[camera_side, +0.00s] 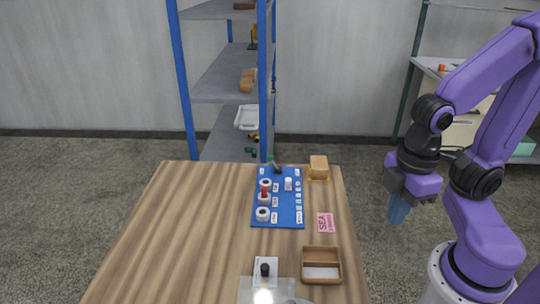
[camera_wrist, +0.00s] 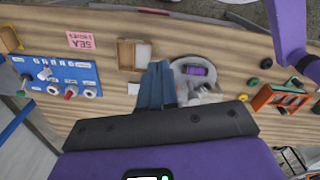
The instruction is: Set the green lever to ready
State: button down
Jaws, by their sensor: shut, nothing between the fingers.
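The green lever (camera_side: 271,160) stands at the far edge of the blue panel (camera_side: 290,216), with a small green knob on a dark stem. My gripper (camera_side: 397,212) hangs to the right of the table, well away from the lever. Its blue fingers (camera_wrist: 157,82) are shut with nothing between them.
The panel also carries a red knob (camera_side: 265,190), white round fittings and a white peg (camera_side: 288,184). A wooden block (camera_side: 319,167), pink card (camera_side: 326,223) and wooden tray (camera_side: 321,252) lie to its right and front. A blue-posted shelf (camera_side: 225,85) stands behind. The table's left side is clear.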

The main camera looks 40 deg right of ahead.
jog(key=c, duration=1.8)
grip_release()
jog(key=o, duration=0.5)
jog(key=shift+w+a, duration=0.1)
jog(key=o, duration=0.4)
jog(key=shift+m, duration=0.3)
jog(key=w+a, duration=0.1)
jog(key=w+a+r, duration=0.1)
jog(key=w, duration=0.1)
jog(key=w+a, duration=0.1)
jog(key=w, duration=0.1)
jog(key=shift+w+r, duration=0.15)
jog(key=shift+w, duration=0.05)
jog(key=w+a+r+m+t, duration=0.1)
jog(key=w+a+m, duration=0.15)
jog(key=w, duration=2.05)
jog(key=m+h, duration=0.2)
jog(key=m, duration=0.1)
send_over(270, 155)
jog(key=s+a, duration=0.2)
notch_tip(270, 155, down, 6)
jog(key=f, duration=0.5)
jog(key=w+d+f, duration=0.1)
jog(key=f, duration=0.5)
jog(key=w+d+f, duration=0.1)
jog(key=f, duration=0.4)
jog(key=shift+w+d+f, duration=0.1)
jog(key=shift+w+f, duration=0.05)
